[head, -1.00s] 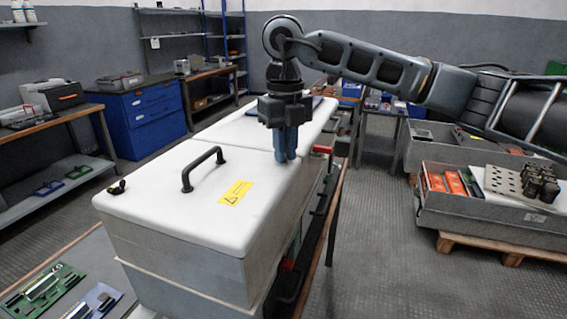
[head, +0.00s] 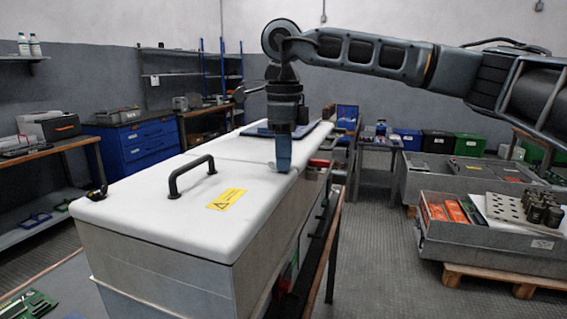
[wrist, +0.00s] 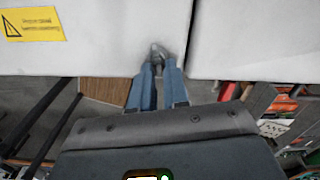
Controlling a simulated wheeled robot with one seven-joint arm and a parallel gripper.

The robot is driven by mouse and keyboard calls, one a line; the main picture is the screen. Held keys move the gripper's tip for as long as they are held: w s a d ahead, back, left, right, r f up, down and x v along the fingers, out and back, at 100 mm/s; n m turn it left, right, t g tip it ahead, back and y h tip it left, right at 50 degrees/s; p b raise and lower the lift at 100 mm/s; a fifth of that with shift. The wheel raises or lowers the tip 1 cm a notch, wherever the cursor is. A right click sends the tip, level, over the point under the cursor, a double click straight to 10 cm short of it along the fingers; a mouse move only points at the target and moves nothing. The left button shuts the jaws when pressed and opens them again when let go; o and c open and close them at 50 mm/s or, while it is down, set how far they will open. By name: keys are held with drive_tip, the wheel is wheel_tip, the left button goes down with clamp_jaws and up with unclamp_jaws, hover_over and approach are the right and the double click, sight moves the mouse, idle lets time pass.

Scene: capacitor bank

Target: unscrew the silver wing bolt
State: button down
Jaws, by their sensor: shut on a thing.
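The silver wing bolt (wrist: 157,50) shows in the wrist view at the edge of the white lid, close to the seam between two lids. My gripper (wrist: 158,66) is shut on it, with the blue fingertips on either side of the bolt. In the head view my gripper (head: 283,166) points straight down at the right edge of the white lid (head: 150,215), and its fingers hide the bolt there. I cannot tell how far the bolt is out of the lid.
A black handle (head: 190,175) and a yellow warning label (head: 226,199) are on the near lid. A small dark fastener (head: 97,192) sits at its left corner. Grey crates (head: 490,240) stand on a pallet at the right, with clear floor between.

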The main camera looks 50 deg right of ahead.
drive_tip(key=n, duration=0.4)
drive_tip(key=shift+w+d+f+n+b, duration=0.15)
drive_tip(key=shift+w+d+n+b, duration=0.05)
drive_tip(key=shift+n+b, duration=0.2)
drive_tip(key=shift+a, duration=0.1)
idle(0.8)
drive_tip(key=c, duration=1.1)
unclamp_jaws()
drive_tip(key=shift+r, duration=4)
